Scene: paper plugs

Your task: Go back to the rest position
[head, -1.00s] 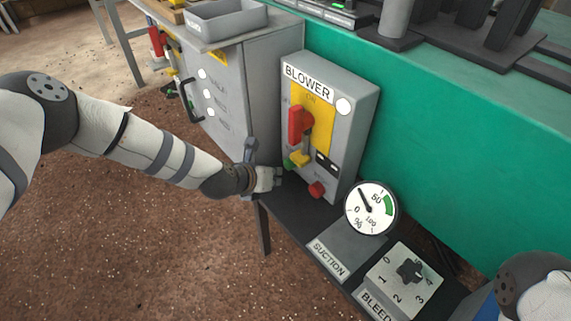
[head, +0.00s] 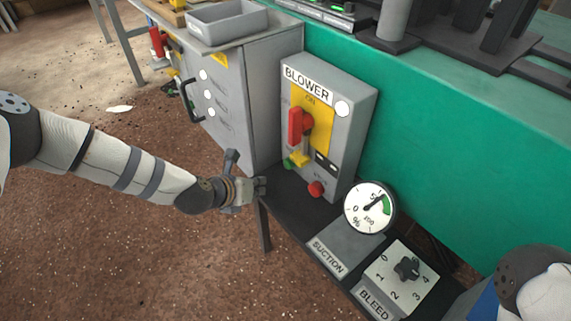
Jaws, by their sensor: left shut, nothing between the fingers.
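My left gripper (head: 258,189) is shut and empty. It is in front of the blower box (head: 352,120), to the left of its lower buttons and apart from them. The box carries a red rotary handle (head: 297,124) on a yellow plate, a green button (head: 288,163) and a red button (head: 316,188). My right gripper is not in view; only a part of my right arm shows at the lower right corner.
A dark shelf (head: 290,205) holds the suction gauge (head: 369,208) and the bleed dial (head: 407,268). A grey cabinet (head: 262,110) with a black handle stands behind my left gripper. The brown floor at lower left is open.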

